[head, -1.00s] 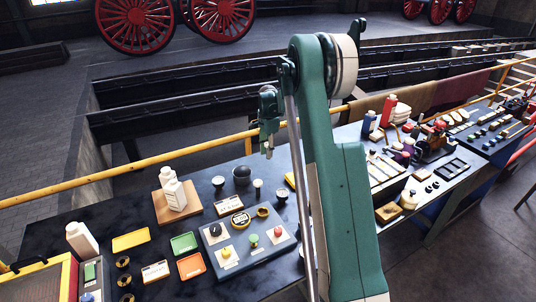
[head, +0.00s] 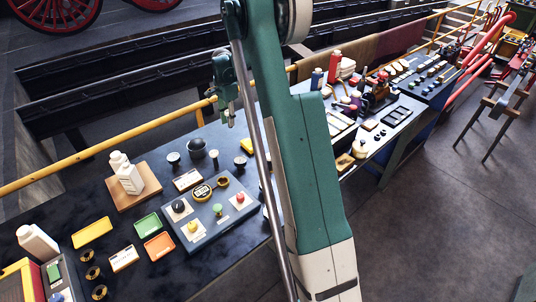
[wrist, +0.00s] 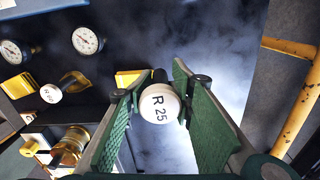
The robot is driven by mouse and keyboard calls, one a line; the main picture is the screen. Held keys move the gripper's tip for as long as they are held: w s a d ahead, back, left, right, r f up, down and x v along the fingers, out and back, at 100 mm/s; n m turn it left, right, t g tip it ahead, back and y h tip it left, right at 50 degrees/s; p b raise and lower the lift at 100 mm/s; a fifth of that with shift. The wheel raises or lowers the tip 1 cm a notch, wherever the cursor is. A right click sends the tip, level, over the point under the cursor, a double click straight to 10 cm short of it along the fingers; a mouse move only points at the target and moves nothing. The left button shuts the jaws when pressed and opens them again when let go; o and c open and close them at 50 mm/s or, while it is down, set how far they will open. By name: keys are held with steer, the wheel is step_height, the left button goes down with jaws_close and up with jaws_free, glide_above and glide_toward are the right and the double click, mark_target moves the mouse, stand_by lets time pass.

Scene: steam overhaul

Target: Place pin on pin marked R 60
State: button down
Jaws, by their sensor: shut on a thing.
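In the wrist view my gripper (wrist: 157,88) is shut on a pin (wrist: 160,104) with a round white top reading "R 25", between its two green fingers. A second white-topped pin (wrist: 50,93) is at the left; its small turned lettering looks like "R 60". It is apart from the held pin. In the head view my gripper (head: 227,112) hangs above the back of the dark worktable (head: 225,240), near a dark cup (head: 196,148).
White bottles (head: 128,174) on a wooden board and a grey button panel (head: 212,212) are on the table. A yellow rail (head: 100,148) runs along its back edge. Two round dials (wrist: 87,41) show in the wrist view's upper left.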

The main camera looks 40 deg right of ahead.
steer(key=s+d+r+p, duration=0.1)
steer(key=s+d+r, duration=0.1)
steer(key=s, duration=1)
steer(key=s+d+r+m+p, duration=0.1)
steer(key=s+r, duration=0.4)
steer(key=s, duration=0.7)
steer(key=shift+s+d, duration=0.35)
steer(key=shift+d, duration=0.05)
steer(key=shift+f, duration=0.1)
steer(key=shift+f+p, duration=0.35)
steer(key=shift+f, duration=2.55)
steer(key=shift+f, duration=0.1)
steer(key=shift+f, duration=2)
steer(key=shift+f, duration=0.2)
